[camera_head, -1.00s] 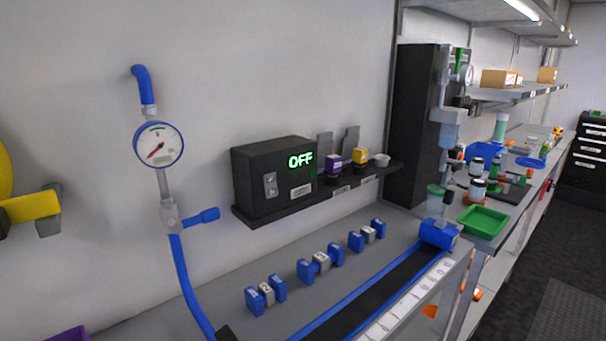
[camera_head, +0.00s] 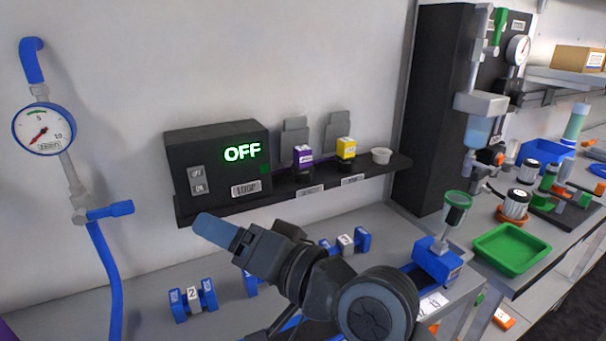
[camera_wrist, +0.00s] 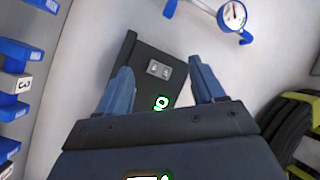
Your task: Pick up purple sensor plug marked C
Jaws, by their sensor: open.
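The purple sensor plug (camera_head: 303,155) stands upright on the dark shelf in the head view, in front of a grey upright plate. Its letter is too small to read. A yellow plug (camera_head: 346,148) stands to its right. My gripper (camera_head: 212,231) is in front of the shelf, below and to the left of the purple plug and apart from it. In the wrist view my gripper (camera_wrist: 162,88) is open, its two blue fingers apart with nothing held between them. The purple plug does not show in the wrist view.
A black box (camera_head: 217,168) reading OFF stands on the shelf (camera_head: 330,185) left of the plugs. A small white cup (camera_head: 381,156) is at their right. A gauge pipe (camera_head: 45,130) is at far left.

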